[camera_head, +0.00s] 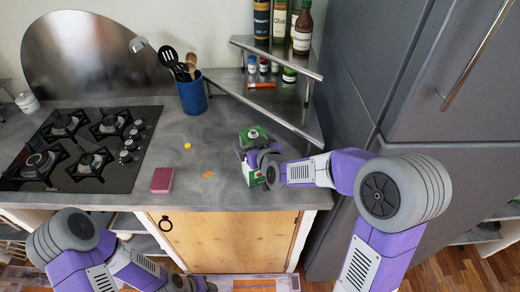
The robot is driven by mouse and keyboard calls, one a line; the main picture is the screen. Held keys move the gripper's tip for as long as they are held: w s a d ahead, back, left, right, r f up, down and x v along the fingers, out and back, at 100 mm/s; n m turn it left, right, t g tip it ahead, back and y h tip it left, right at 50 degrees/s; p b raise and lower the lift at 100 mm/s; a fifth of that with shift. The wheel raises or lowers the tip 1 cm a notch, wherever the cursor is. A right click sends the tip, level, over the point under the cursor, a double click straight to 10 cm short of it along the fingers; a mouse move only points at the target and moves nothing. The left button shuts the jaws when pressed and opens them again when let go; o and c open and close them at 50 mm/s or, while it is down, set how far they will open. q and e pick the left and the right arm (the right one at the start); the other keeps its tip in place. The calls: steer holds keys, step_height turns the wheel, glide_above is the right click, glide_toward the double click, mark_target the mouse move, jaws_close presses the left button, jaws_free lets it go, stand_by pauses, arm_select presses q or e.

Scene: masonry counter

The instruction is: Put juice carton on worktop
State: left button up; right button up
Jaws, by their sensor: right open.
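The juice carton (253,138) is green and white and stands on the grey worktop (225,185), right of the hob. My right gripper (257,160) is at the carton, reaching in from the right, with its jaws open. Parts of the carton are hidden behind the gripper and wrist. My left arm comes in at the lower left, below the counter's front edge. Its gripper (205,284) is at the bottom edge of the view, too cut off to judge its jaws.
A gas hob (85,150) fills the left of the worktop. A pink sponge (162,180) lies near the front edge. A blue utensil pot (192,95) stands behind. A metal corner shelf (290,115) with bottles (302,30) and a grey fridge (450,90) bound the right.

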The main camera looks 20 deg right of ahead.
steer(key=p+v, duration=0.1)
steer(key=v, duration=1.1)
